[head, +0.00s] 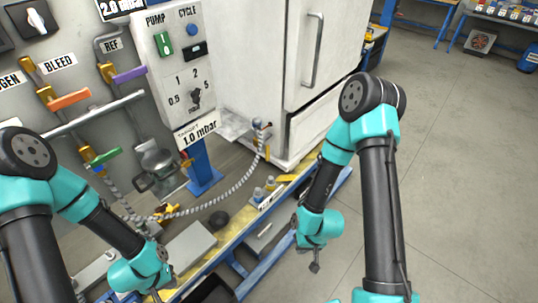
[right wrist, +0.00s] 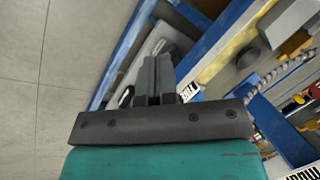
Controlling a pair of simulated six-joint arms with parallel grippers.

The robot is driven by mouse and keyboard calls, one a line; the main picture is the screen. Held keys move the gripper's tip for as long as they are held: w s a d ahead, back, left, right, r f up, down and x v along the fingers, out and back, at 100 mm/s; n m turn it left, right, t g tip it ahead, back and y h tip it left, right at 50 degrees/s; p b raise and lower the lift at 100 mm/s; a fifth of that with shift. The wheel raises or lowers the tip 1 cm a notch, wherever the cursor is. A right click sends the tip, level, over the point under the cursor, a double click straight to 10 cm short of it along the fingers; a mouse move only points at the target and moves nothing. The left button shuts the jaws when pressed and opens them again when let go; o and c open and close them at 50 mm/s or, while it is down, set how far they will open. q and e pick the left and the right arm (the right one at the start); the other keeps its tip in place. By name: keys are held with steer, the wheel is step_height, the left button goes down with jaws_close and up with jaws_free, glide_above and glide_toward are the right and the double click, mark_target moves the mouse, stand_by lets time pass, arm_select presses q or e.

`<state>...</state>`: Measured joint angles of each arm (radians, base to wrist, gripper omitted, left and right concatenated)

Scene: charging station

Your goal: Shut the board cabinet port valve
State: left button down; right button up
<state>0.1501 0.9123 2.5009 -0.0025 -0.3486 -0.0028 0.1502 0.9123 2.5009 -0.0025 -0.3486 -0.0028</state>
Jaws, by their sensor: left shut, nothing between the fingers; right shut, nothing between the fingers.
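A brass valve with a green handle (head: 105,157) sits low on the grey board, at the upper end of the braided hose (head: 240,185) that runs to the white cabinet (head: 275,50). Its handle points right, slanting across the brass body; its label is not readable. Brass valves with an orange handle (head: 69,99) under BLEED and a purple handle (head: 128,75) under REF are above it. My left gripper (head: 156,296) is low in the head view, well below the green handle, shut and empty. My right gripper (head: 315,267) hangs right of the bench, shut and empty; its fingers show in the right wrist view (right wrist: 154,75).
A control box (head: 175,75) with switches and a 1.0 mbar target label stands right of the valves. A clamp-like metal fitting (head: 155,160) is beside the green handle. The bench's yellow edge (head: 235,235) lies between my arms. Open floor (head: 450,150) is at right.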

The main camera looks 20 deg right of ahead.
mark_target(268, 152)
steer(key=shift+o, duration=0.7)
steer(key=shift+w, duration=0.1)
steer(key=o, duration=0.8)
steer(key=w+d+n+t, duration=0.1)
steer(key=w+t, duration=0.1)
steer(key=w, duration=0.3)
steer(key=w+d+f+n+t, duration=0.1)
steer(key=w+t, duration=0.1)
steer(key=w, duration=0.4)
steer(key=w+d+f+t+y, duration=0.1)
steer(key=w+t, duration=0.1)
steer(key=w, duration=0.3)
steer(key=shift+w+d+f+n, duration=0.15)
steer(key=shift+w+d+n, duration=0.15)
steer(key=shift+w+n, duration=0.1)
steer(key=shift+c, duration=0.2)
steer(key=w+d+r+n+t+y, duration=0.2)
steer(key=w+d+r+t, duration=0.1)
steer(key=w, duration=0.4)
steer(key=w+d+r+n+t+y, duration=0.3)
steer(key=w+t, duration=0.2)
steer(key=w, duration=0.2)
steer(key=shift+n, duration=0.3)
steer(key=x, duration=1.7)
steer(key=shift+w+r, duration=0.2)
steer(key=shift+w, duration=0.05)
